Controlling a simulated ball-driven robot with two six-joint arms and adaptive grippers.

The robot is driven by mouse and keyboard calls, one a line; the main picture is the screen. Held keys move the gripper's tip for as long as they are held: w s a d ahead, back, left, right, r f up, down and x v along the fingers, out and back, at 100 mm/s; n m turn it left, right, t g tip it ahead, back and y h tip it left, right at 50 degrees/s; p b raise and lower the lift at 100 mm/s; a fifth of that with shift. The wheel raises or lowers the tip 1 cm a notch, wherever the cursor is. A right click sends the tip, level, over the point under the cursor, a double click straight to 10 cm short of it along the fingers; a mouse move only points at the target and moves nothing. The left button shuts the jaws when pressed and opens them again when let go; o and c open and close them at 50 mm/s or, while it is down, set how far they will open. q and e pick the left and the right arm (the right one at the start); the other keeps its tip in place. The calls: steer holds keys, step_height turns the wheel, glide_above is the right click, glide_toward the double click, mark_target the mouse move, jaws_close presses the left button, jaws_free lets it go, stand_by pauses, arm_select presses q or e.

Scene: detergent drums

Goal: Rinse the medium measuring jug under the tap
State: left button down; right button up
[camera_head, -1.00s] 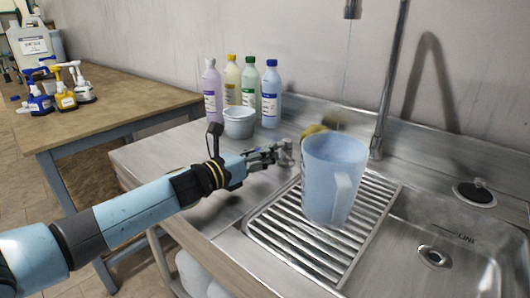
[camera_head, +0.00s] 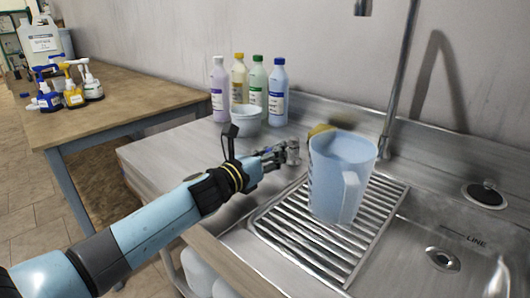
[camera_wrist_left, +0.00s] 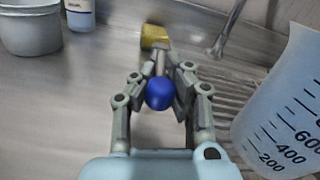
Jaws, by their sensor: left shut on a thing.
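In the left wrist view, my left gripper (camera_wrist_left: 163,82) is shut on a tool with a blue knob (camera_wrist_left: 160,95), a grey shaft and a yellow head (camera_wrist_left: 154,36). The yellow head (camera_head: 320,130) shows partly behind the jug in the head view. The tap (camera_head: 400,85) rises behind the jug. My right gripper is out of view.
The sink basin (camera_head: 430,225) with its drain is right of the ribbed drainboard (camera_head: 300,240). A wooden table (camera_head: 120,105) with pump bottles is at the far left.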

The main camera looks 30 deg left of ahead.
arm_select(q)
steer(key=c, duration=1.4)
jaws_free()
steer(key=shift+d+f, duration=0.1)
steer(key=shift+f, duration=0.05)
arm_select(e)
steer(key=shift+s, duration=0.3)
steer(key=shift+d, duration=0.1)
arm_select(q)
steer(key=s, duration=0.4)
steer(key=s+a, duration=0.1)
steer(key=s, duration=0.7)
steer(key=shift+a, duration=0.3)
